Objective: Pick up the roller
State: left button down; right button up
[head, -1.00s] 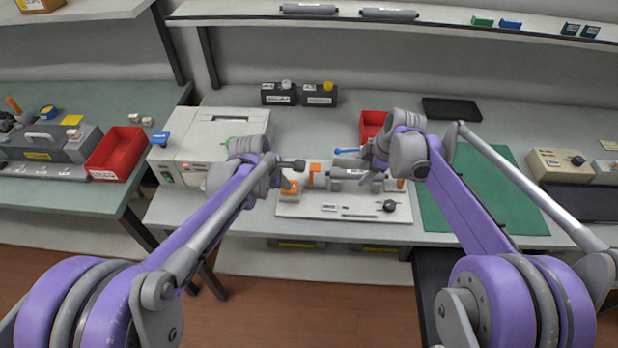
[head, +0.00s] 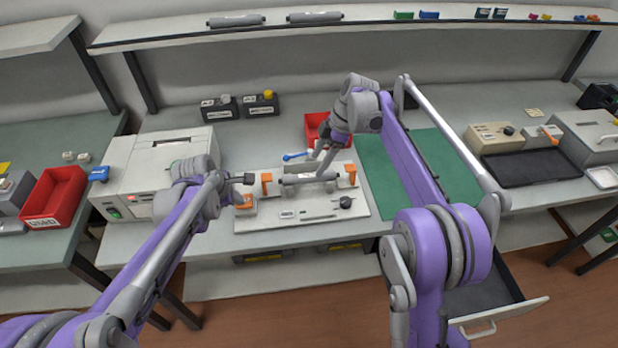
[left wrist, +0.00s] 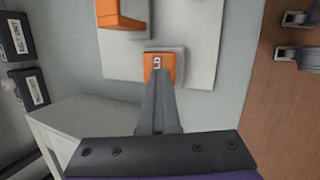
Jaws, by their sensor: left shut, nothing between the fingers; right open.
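The roller (head: 300,179) is a dark grey cylinder with a pale label. It lies across a white fixture board (head: 288,224) between two orange brackets (head: 267,181). My right gripper (head: 325,172) points down at the roller's right part with its jaws open; whether the fingers straddle it or hover above is unclear. My left gripper (head: 248,179) is shut and empty, left of the roller near the left bracket. In the left wrist view its closed fingers (left wrist: 158,80) are over an orange block (left wrist: 160,65) with a small label. The roller cannot be made out there.
A white printer (head: 160,165) stands left of the board, close to my left arm. A red bin (head: 314,124) and a blue-handled tool (head: 296,156) are behind the board. A green mat (head: 440,165) lies to the right. Similar rollers (head: 314,17) lie on the shelf. A drawer (head: 490,300) hangs open at lower right.

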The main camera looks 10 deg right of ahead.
aim_at(311, 174)
jog(key=shift+x, duration=3.1)
jog(key=shift+w, duration=0.1)
grip_shut()
